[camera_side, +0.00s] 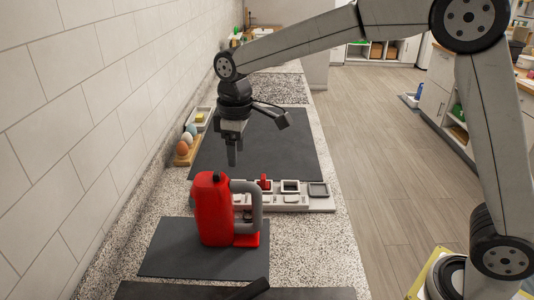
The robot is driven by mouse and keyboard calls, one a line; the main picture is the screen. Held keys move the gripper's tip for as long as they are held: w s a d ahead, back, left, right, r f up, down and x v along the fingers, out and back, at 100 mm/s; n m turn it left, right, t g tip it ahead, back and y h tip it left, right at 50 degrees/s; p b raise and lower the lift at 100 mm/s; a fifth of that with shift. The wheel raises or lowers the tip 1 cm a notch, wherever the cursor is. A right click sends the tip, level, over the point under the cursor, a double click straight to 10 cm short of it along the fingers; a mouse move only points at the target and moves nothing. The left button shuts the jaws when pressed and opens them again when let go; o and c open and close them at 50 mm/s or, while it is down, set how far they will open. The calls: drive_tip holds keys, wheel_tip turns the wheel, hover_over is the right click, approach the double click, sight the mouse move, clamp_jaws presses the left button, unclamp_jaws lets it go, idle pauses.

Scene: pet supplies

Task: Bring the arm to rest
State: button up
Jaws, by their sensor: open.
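My gripper (233,157) hangs from the wrist and points down. It is above the counter, a little behind and above the red container. Its fingers are small in this view and hold nothing that I can see. My arm reaches across from the right side of the picture. The red container (213,212) with a grey handle stands upright on a dark mat (165,250). The gripper looks apart from it.
Behind the container is a grey strip of square holders (318,200) with a small red piece in it. A larger dark mat (290,150) lies beyond. A wooden egg holder (187,155) stands by the tiled wall. A dark bar (248,290) lies at the front.

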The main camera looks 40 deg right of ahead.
drive_tip(key=s+d+f+m+t, duration=0.1)
drive_tip(key=s+d+f+m, duration=0.2)
drive_tip(key=s+d+f, duration=0.3)
drive_tip(key=s+d+f+m+t, duration=0.1)
drive_tip(key=s+d+f+m, duration=0.3)
drive_tip(key=s, duration=0.8)
wheel_tip(320, 180, down, 2)
drive_tip(key=shift+s+d+f, duration=0.2)
drive_tip(key=shift+d+f, duration=0.05)
drive_tip(key=shift+d, duration=0.65)
